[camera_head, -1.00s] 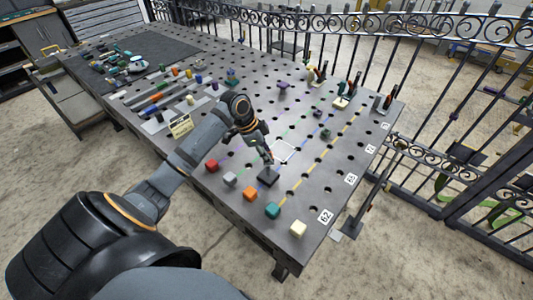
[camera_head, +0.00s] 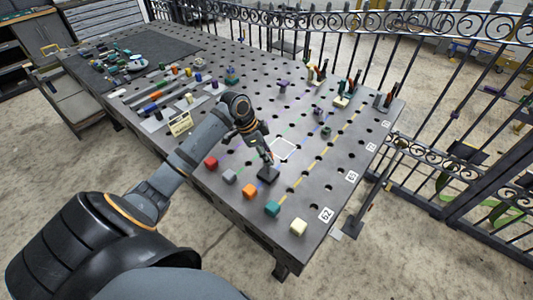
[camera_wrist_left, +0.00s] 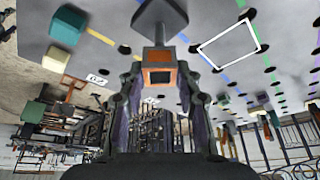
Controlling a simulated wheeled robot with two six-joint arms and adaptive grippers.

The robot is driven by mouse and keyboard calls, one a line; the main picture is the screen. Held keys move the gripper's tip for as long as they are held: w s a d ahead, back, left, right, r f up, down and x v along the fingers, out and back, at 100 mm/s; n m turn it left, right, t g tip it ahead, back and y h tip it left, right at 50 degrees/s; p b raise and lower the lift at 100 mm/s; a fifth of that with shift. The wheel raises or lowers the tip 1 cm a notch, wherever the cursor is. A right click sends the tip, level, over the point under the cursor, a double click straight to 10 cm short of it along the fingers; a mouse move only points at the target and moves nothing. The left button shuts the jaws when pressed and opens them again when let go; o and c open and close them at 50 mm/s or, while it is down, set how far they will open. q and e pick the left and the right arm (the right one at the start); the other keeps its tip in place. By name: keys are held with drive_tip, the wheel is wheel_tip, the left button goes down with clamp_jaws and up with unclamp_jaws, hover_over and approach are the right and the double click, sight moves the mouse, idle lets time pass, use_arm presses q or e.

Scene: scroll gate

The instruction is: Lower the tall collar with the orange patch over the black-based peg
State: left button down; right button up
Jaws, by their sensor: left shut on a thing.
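My left gripper (camera_head: 268,160) is shut on the collar, just above a black base (camera_head: 268,174) on the perforated table. In the left wrist view the collar (camera_wrist_left: 159,56) sits between the fingers of the left gripper (camera_wrist_left: 160,88). It shows an orange patch and a dark square opening facing the camera. The black base (camera_wrist_left: 158,14) lies straight beyond it, with a narrow stem seeming to run between them. I cannot tell whether the collar is around the peg. The gripper hides much of the collar in the head view. My right gripper is not in view.
Coloured cubes line the near edge: red (camera_head: 211,162), grey (camera_head: 229,177), orange (camera_head: 249,191), teal (camera_head: 272,208) and cream (camera_head: 298,227). A white square outline (camera_head: 284,149) is right of the gripper. Tool holders (camera_head: 342,101) stand at the back. An iron fence runs behind.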

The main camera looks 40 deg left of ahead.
use_arm(q)
drive_tip(key=shift+f+b, duration=0.45)
drive_tip(key=shift+f, duration=1.1)
drive_tip(key=c, duration=0.8)
unclamp_jaws()
drive_tip(key=shift+c, duration=0.2)
drive_tip(key=v, duration=1.2)
